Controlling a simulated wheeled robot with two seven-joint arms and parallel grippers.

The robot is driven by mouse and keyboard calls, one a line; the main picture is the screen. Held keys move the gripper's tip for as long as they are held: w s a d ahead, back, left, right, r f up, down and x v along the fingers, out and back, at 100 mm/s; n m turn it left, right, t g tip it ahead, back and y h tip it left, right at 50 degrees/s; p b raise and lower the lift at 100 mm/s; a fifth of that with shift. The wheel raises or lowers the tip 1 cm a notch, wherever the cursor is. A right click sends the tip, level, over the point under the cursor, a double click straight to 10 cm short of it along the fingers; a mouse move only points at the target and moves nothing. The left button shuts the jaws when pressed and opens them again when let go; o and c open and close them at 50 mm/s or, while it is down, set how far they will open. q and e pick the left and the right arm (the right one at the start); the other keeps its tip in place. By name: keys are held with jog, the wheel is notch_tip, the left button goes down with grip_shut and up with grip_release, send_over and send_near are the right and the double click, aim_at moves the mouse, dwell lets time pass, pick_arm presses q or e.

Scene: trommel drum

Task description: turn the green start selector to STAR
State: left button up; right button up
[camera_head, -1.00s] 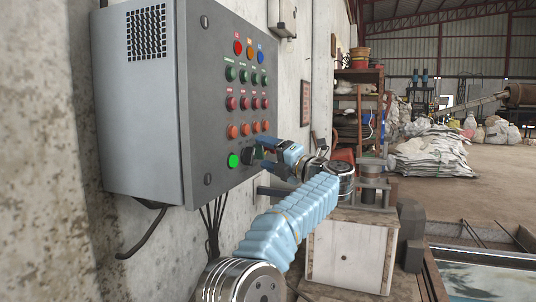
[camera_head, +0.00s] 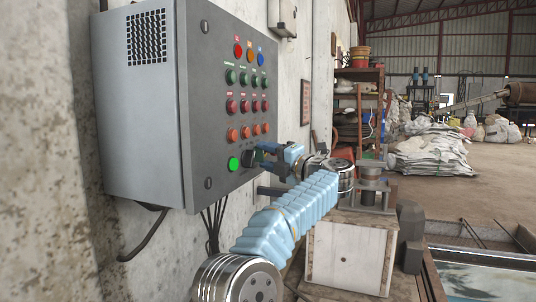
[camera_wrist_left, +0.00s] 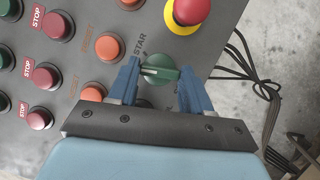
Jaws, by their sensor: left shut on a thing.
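The green start selector (camera_wrist_left: 160,72) shows in the left wrist view on the grey panel face, its knob between the two blue fingers of my left gripper (camera_wrist_left: 160,88). The gripper is shut on it. A pale mark shows at the knob's left end in this view. The printed word STAR (camera_wrist_left: 140,42) stands up and to the left of the knob. Another label below the knob is mostly hidden by the gripper. In the head view my left gripper (camera_head: 257,156) is at the lower right of the control cabinet (camera_head: 215,60). My right gripper is not in view.
A lit green button (camera_head: 233,163) is left of the gripper in the head view. Rows of coloured buttons sit above. In the wrist view a red mushroom button (camera_wrist_left: 192,10) and orange buttons (camera_wrist_left: 109,46) are close by. Black cables (camera_wrist_left: 265,90) hang beside the panel.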

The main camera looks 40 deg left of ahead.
pick_arm(q)
jog(key=m+h, duration=0.1)
jog(key=m, duration=0.1)
jog(key=shift+r+m, duration=0.1)
jog(key=shift+m, duration=0.2)
jog(key=m+h, duration=0.2)
jog(key=m, duration=0.2)
jog(key=shift+g, duration=0.3)
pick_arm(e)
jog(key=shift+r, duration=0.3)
pick_arm(q)
jog(key=shift+r+m, duration=0.1)
jog(key=shift+m, duration=0.2)
jog(key=o, duration=1.1)
jog(key=shift+c, duration=0.2)
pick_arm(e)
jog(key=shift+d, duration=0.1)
